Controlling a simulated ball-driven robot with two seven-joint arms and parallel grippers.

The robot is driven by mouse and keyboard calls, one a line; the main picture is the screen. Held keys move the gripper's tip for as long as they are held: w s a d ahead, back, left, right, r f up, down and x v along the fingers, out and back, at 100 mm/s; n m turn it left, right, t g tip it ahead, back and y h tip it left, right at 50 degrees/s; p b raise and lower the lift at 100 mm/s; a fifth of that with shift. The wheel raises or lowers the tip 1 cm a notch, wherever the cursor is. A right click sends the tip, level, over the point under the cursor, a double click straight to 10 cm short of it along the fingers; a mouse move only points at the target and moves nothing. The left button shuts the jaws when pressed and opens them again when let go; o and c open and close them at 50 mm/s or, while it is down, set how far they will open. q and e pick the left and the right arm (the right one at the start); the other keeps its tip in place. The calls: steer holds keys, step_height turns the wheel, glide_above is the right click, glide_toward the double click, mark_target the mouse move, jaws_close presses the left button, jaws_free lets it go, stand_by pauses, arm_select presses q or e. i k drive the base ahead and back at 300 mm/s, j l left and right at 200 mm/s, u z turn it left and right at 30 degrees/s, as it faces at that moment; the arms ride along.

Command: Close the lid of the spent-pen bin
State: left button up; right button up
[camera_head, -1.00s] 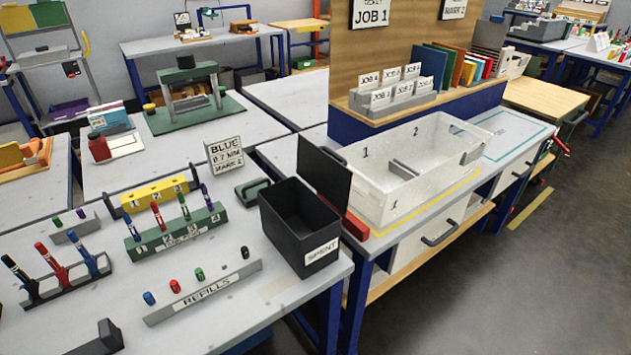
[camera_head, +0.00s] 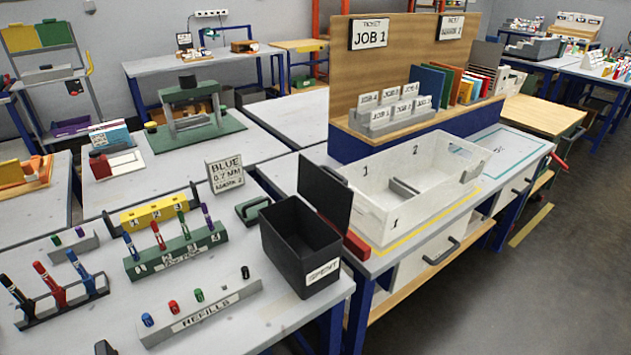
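The spent-pen bin (camera_head: 285,258) is a black open-topped box with a white SPENT label (camera_head: 322,271) on its front. It stands near the right front corner of the left table. Its black lid (camera_head: 327,190) stands up, tilted, along the bin's right rear side, so the bin is open. The visible inside looks dark and I see no pens in it.
The grey REFILLS rack (camera_head: 200,308) and green pen rack (camera_head: 176,250) stand left of the bin. A green block (camera_head: 252,209) and the BLUE sign (camera_head: 225,176) are behind it. A white divided tray (camera_head: 410,195) and a red piece (camera_head: 357,245) are close to the lid's right.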

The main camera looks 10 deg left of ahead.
mark_target(333, 199)
steer(key=i+l+u, duration=0.1)
steer(key=u, duration=0.35)
steer(key=l+u, duration=0.2)
steer(key=u, duration=0.25)
steer(key=l+u, duration=0.15)
steer(key=u, duration=0.3)
steer(key=l+u, duration=0.25)
steer(key=l, duration=0.35)
steer(key=l+u, duration=0.25)
steer(key=l, duration=0.4)
steer(key=k+l+u, duration=0.25)
steer(key=l, duration=0.3)
steer(key=i+l, duration=0.05)
steer(key=i, duration=0.05)
